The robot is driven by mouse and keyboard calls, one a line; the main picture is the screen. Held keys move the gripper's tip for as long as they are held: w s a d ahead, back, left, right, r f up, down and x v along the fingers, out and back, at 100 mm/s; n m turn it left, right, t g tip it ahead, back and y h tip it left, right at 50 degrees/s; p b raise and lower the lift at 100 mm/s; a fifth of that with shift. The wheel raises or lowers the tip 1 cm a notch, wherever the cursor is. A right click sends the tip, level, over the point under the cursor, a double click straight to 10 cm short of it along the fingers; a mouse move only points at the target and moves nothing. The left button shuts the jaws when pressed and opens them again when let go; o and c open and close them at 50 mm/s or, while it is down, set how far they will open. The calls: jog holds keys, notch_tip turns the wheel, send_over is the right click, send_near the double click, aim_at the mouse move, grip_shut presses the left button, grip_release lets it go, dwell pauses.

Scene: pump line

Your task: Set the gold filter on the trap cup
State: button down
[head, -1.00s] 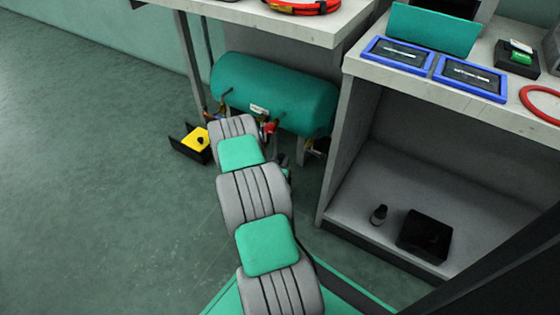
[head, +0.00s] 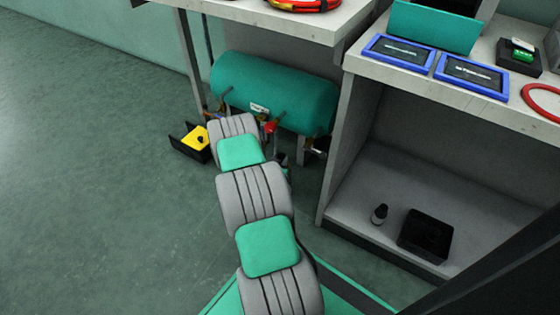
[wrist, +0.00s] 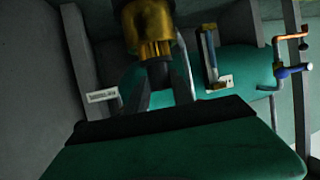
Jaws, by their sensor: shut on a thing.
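In the wrist view my gripper (wrist: 157,88) is shut on the gold filter (wrist: 155,38), whose ribbed golden body stands out beyond the fingertips, with a dark part between the fingers. The filter's far end runs into shadow at the top of the picture, and I cannot tell whether it touches anything there. I cannot make out the trap cup for sure. In the head view my arm reaches toward the teal tank (head: 275,90) under the bench, and its own links hide my gripper and the filter.
Pipes with a blue valve handle (wrist: 293,71) and a yellow-ended pipe (wrist: 210,55) stand near the tank. A black holder with a yellow piece (head: 196,143) is on the floor to the left. A bottle (head: 379,214) and black bin (head: 425,236) sit on the lower shelf.

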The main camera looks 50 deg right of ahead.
jog(key=shift+f+b, duration=0.6)
jog(key=shift+f, duration=0.05)
jog(key=c, duration=1.4)
grip_release()
jog(key=shift+s+a+r, duration=0.15)
jog(key=shift+a+r, duration=0.15)
jog(key=shift+a, duration=0.2)
jog(key=shift+p+v, duration=1.25)
jog(key=shift+v, duration=3.65)
jog(key=shift+s, duration=0.1)
